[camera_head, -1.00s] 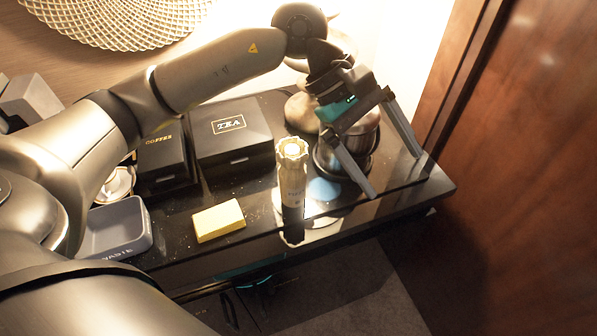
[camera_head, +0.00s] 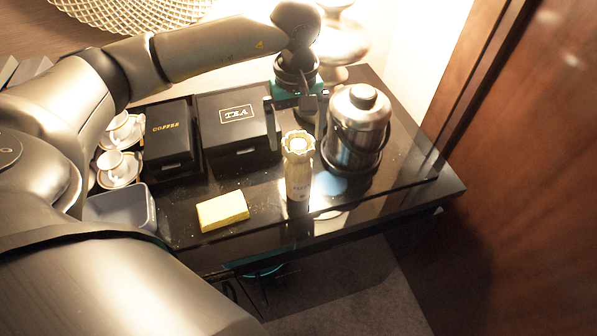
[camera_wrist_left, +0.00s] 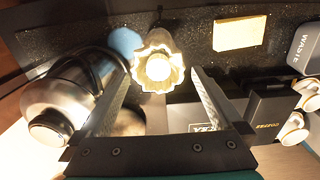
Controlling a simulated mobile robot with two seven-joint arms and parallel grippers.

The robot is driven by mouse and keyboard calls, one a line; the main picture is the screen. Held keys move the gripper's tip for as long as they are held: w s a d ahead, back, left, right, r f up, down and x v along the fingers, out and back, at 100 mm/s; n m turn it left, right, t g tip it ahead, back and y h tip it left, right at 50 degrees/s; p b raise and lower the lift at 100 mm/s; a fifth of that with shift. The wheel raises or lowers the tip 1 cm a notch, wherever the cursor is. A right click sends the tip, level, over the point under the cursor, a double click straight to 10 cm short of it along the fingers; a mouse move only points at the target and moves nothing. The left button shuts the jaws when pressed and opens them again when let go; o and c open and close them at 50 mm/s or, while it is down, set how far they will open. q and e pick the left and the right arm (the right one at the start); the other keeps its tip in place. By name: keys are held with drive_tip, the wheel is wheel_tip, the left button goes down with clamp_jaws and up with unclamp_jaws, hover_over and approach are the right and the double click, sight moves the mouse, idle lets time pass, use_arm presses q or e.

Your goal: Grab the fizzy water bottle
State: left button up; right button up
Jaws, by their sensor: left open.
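The fizzy water bottle (camera_head: 299,177) is pale, with a scalloped cream cap, and stands upright near the front of the black counter (camera_head: 385,205). In the left wrist view the bottle (camera_wrist_left: 158,62) shows cap first, just past the fingertips and centred between them. My left gripper (camera_head: 296,128) is open and empty, just behind the bottle, with a finger toward each side. In the left wrist view its two fingers (camera_wrist_left: 160,78) are spread wide. I cannot tell whether they touch the bottle. My right gripper is not in view.
A steel ice bucket (camera_head: 356,130) stands close right of the bottle. A tea box (camera_head: 238,130) and coffee box (camera_head: 168,140) are at left. A yellow sponge (camera_head: 222,211), grey waste bin (camera_head: 122,207) and cups on saucers (camera_head: 118,168) lie farther left. A wooden panel (camera_head: 520,150) bounds the right.

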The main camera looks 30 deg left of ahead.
sight(299, 156)
use_arm(q)
drive_tip(key=shift+s+d+f+p, duration=0.2)
drive_tip(key=shift+f+p, duration=0.1)
drive_tip(key=shift+f, duration=1.25)
drive_tip(key=shift+s+d+f+p, duration=0.15)
drive_tip(key=shift+f+p, duration=0.1)
drive_tip(key=shift+f, duration=1.3)
drive_tip(key=shift+w, duration=0.1)
drive_tip(key=shift+c, duration=0.2)
clamp_jaws()
drive_tip(key=shift+r, duration=0.1)
